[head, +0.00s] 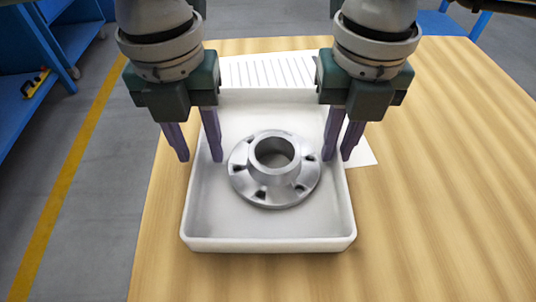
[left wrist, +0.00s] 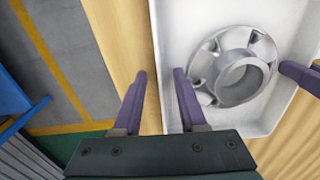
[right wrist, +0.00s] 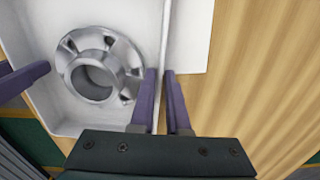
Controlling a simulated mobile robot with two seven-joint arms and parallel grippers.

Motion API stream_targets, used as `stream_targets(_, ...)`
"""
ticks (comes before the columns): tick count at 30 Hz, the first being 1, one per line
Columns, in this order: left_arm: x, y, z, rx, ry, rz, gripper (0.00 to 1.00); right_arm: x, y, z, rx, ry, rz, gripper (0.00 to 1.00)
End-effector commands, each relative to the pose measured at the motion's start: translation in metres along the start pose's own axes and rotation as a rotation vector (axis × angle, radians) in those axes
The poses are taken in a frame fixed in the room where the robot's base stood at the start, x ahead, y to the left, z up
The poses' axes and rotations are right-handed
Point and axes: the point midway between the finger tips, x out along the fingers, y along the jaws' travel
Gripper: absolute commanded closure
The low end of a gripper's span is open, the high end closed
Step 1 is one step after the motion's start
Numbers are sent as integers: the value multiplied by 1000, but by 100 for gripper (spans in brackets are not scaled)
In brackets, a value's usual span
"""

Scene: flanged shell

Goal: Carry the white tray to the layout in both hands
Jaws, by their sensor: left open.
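The white tray (head: 268,243) stands on the wooden table with a grey metal flanged part (head: 273,182) lying in it. My left gripper (head: 200,160) is open at the tray's left wall, one finger outside and one inside. The left wrist view shows a wide gap between its fingers (left wrist: 160,74). My right gripper (head: 337,159) is at the right wall, its fingers close together on both sides of it. In the right wrist view it looks shut on that wall (right wrist: 160,73). A white sheet with printed lines (head: 268,70) lies behind the tray, possibly the layout.
Another white sheet corner (head: 361,155) shows right of the tray. The wooden table (head: 440,190) is clear on the right. Its left edge is close to the tray, with grey floor beyond. A blue shelf (head: 30,60) stands at far left.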

Motion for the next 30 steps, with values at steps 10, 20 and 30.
stream_targets(10, 6, 0, 0, 2, -1, 0, 59, 7, 0, 0, -2, -1, 0, 86)
stream_targets(20, 6, 0, 0, 1, 0, 0, 90, 6, 0, 0, -1, -1, 0, 100)
stream_targets(30, 6, 0, 0, 0, 0, 1, 100, 6, 0, 0, -1, -1, 0, 100)
